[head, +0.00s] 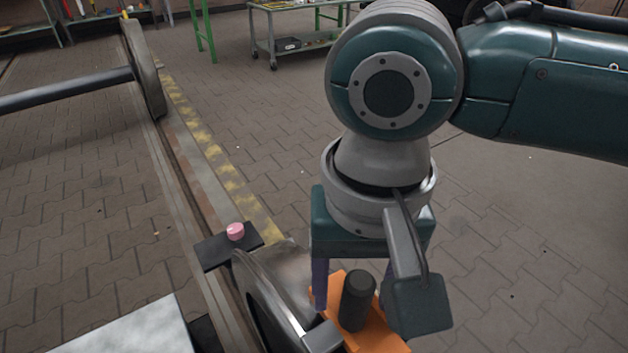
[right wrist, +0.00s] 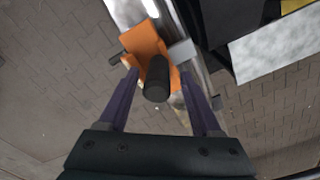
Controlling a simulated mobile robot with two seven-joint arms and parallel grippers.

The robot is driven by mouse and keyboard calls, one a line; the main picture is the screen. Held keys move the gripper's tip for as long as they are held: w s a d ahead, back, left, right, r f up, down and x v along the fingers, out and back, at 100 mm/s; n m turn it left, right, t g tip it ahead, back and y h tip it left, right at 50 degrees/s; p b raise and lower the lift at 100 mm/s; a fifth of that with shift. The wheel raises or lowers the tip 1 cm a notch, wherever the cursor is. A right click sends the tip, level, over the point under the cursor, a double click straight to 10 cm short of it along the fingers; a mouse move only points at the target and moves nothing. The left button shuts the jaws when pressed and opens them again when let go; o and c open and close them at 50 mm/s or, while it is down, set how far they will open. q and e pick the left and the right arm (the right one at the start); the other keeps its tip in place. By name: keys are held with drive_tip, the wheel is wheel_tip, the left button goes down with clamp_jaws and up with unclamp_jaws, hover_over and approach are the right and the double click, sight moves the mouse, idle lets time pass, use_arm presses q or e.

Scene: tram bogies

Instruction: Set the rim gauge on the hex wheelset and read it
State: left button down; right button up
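The rim gauge has an orange body (head: 375,334) and a black upright handle (head: 357,299). Its grey end piece lies against the rim of the near wheel (head: 268,295); I cannot tell whether it is fully seated. My right gripper (head: 352,303) is above the gauge, its purple fingers on either side of the handle with gaps, so it is open. The right wrist view shows the same handle (right wrist: 157,80) between the spread fingers, with the orange body (right wrist: 146,42) beyond. No reading is visible. I cannot tell which wheelset is the hex one. My left gripper is not in view.
A pink knob (head: 235,231) sits on a dark plate (head: 220,250) beside the near wheel. A second wheel (head: 143,65) on a dark axle (head: 70,92) stands further back along the rail. A trolley (head: 300,30) is at the back. The paved floor at right is clear.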

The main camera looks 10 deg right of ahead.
drive_tip(key=shift+r, duration=0.4)
wheel_tip(320, 180, up, 12)
drive_tip(key=p, duration=0.4)
drive_tip(key=s+a+f+n+t+y, duration=0.2)
drive_tip(key=s+a+f+n+y, duration=0.2)
drive_tip(key=s+a, duration=0.1)
drive_tip(key=s+d+f+h, duration=0.1)
drive_tip(key=s+d+h, duration=0.1)
drive_tip(key=d, duration=0.5)
drive_tip(key=s+d+f+t+h, duration=0.1)
drive_tip(key=s+d, duration=0.4)
drive_tip(key=d, duration=0.2)
drive_tip(key=shift+d+f+n+t+h, duration=0.2)
drive_tip(key=shift+f+n+t+h, duration=0.1)
drive_tip(key=shift+f+n+h, duration=0.1)
drive_tip(key=shift+s, duration=0.1)
